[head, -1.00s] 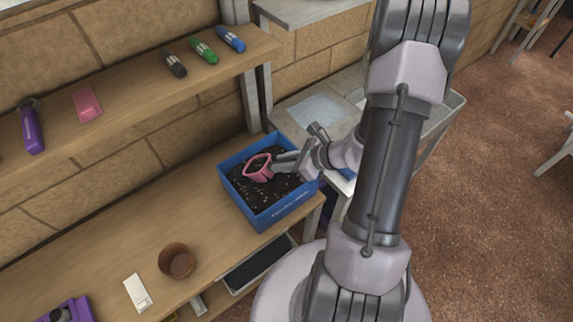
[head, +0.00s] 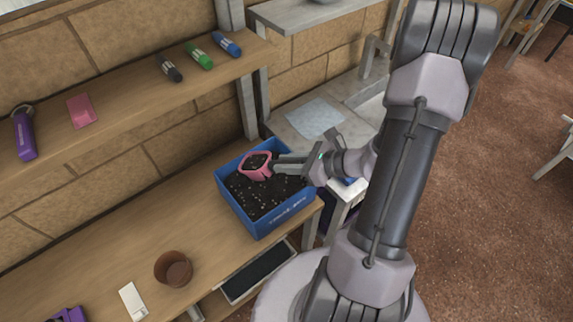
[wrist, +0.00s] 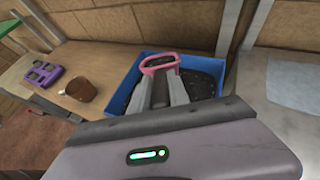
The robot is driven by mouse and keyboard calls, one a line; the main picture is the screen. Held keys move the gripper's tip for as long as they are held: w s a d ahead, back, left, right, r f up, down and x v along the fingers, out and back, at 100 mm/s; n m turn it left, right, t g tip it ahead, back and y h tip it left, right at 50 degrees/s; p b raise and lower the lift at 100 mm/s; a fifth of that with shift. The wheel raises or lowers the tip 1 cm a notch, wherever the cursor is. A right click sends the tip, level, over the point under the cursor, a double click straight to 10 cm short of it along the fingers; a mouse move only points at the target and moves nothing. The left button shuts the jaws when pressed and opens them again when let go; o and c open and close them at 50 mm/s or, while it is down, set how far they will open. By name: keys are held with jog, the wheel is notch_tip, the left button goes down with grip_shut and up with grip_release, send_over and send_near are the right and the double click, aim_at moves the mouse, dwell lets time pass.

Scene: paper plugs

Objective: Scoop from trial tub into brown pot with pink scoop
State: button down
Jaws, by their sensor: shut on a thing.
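The blue trial tub (head: 225,190) stands on the bench and holds dark speckled soil. The pink scoop (head: 256,177) is over the back left part of the tub, with dark soil showing inside its rim. My gripper (head: 277,167) is shut on the scoop and reaches over the tub from the right. In the wrist view the fingers (wrist: 162,88) end at the pink scoop (wrist: 160,62) above the blue tub (wrist: 208,61). The brown pot (head: 173,269) stands upright on the bench, left of and nearer than the tub. It also shows in the wrist view (wrist: 82,90).
The upper shelf (head: 130,95) holds several markers, a pink block (head: 81,110) and a purple item (head: 25,137). The bench between tub and pot is clear.

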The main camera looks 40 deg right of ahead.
aim_at(300, 162)
notch_tip(300, 162, up, 2)
jog(key=shift+d+r+p, duration=0.1)
jog(key=shift+p, duration=0.3)
jog(key=shift+s+d+f+t+b, duration=0.1)
jog(key=shift+s+f+t+b, duration=0.3)
jog(key=shift+b, duration=0.75)
jog(key=shift+s+d+f+t+y+b, duration=0.15)
jog(key=shift+s+d+t+y+b, duration=0.25)
jog(key=shift+b, duration=0.75)
jog(key=b, duration=0.1)
jog(key=s+t+y+b, duration=0.1)
jog(key=b, duration=0.1)
jog(key=shift+d+t, duration=0.2)
jog(key=shift+t, duration=0.1)
jog(key=shift+s+d+r+t+y+b, duration=0.2)
jog(key=shift+s+r+t+y+b, duration=0.15)
jog(key=shift+t+b, duration=0.25)
